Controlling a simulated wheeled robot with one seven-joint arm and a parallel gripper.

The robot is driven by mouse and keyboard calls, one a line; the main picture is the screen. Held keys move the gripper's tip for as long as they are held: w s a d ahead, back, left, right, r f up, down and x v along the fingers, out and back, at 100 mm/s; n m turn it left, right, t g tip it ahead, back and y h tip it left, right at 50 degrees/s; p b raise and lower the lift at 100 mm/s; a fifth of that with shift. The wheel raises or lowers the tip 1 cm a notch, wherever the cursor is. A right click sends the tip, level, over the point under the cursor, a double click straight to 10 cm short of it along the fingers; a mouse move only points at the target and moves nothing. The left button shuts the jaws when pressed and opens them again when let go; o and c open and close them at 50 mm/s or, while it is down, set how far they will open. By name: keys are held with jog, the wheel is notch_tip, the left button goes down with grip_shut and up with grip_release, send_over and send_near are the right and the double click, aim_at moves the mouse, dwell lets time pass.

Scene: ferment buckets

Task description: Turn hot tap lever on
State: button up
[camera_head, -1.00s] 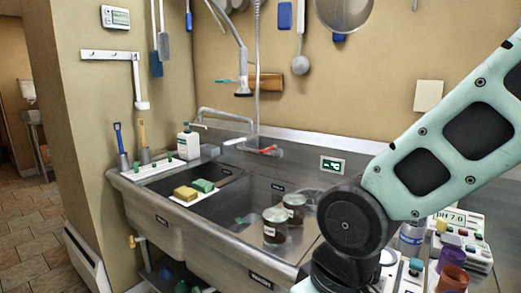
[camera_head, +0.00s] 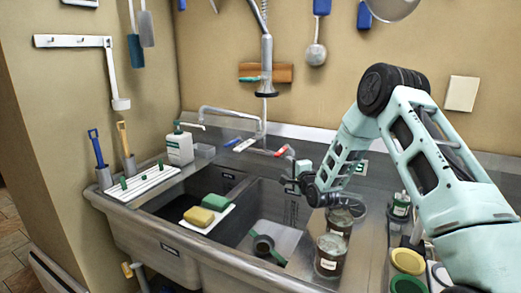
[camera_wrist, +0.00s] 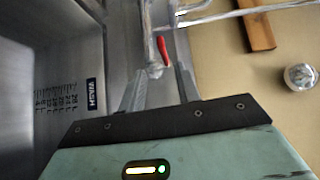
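The red tap lever (camera_head: 282,151) is on the right side of the sink faucet (camera_head: 258,128) at the back of the counter. It also shows in the wrist view (camera_wrist: 162,48), just beyond the gap between my fingertips. My gripper (camera_head: 290,182) reaches over the right basin, in front of and below the red lever. In the wrist view my gripper (camera_wrist: 159,72) has its two fingers apart with nothing between them. The blue lever (camera_head: 242,144) is on the faucet's left side.
A hanging spray hose (camera_head: 266,65) comes down behind the faucet. Two brown jars (camera_head: 330,255) stand below my forearm. A soap bottle (camera_head: 180,148) stands back left.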

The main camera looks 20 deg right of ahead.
aim_at(281, 155)
jog(key=w+p, duration=0.1)
jog(key=w, duration=0.3)
jog(key=w+d+p, duration=0.1)
jog(key=w, duration=0.3)
jog(key=w+d, duration=0.1)
jog(key=w, duration=0.3)
jog(key=shift+w+p, duration=0.1)
jog(key=shift+p, duration=0.3)
grip_shut()
